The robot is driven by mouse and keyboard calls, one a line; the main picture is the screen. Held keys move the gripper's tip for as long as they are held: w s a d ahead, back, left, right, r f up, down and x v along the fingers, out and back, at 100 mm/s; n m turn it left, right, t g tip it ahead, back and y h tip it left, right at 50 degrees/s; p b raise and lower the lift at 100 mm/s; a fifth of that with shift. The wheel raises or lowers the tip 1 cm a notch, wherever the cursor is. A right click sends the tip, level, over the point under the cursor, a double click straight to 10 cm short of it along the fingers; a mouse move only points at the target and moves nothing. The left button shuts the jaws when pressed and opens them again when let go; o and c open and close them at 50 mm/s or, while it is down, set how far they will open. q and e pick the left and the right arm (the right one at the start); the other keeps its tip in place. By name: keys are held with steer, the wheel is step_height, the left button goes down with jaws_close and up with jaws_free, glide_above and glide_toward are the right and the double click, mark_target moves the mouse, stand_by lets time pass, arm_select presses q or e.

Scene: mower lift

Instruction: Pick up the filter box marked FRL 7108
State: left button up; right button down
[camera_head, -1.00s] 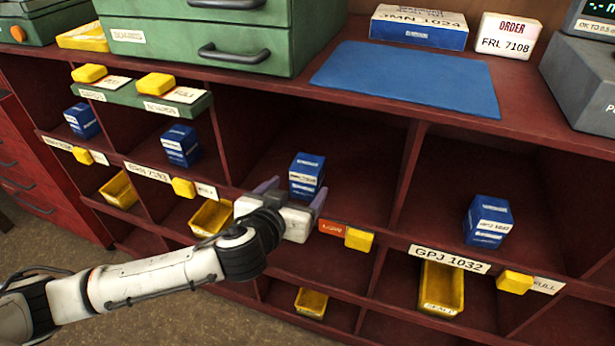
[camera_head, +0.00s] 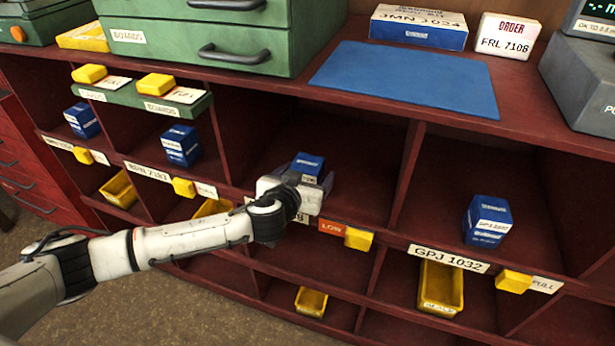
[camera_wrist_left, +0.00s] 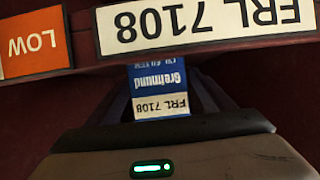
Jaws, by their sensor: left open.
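The blue and white filter box (camera_head: 308,164) stands in the middle cubby of the red shelf. In the left wrist view the box (camera_wrist_left: 160,92) reads FRL 7108 upside down. A shelf label (camera_wrist_left: 205,24) with the same FRL 7108 stands at that cubby's front edge. My left gripper (camera_head: 303,175) reaches into the cubby. Its fingers are open, one on each side of the box, and its body hides the lower part of the box. I cannot tell whether the fingers touch it. My right gripper is in neither view.
An orange LOW tag (camera_head: 331,227) and a yellow block (camera_head: 358,239) sit on the lip right of the gripper. Another blue box (camera_head: 487,220) stands in the right cubby above label GPJ 1032 (camera_head: 449,259). Dividers flank the middle cubby. An ORDER card (camera_head: 503,37) reads FRL 7108.

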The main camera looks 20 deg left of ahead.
arm_select(q)
steer(key=c, duration=1.3)
steer(key=shift+r, duration=0.1)
steer(key=shift+c, duration=0.3)
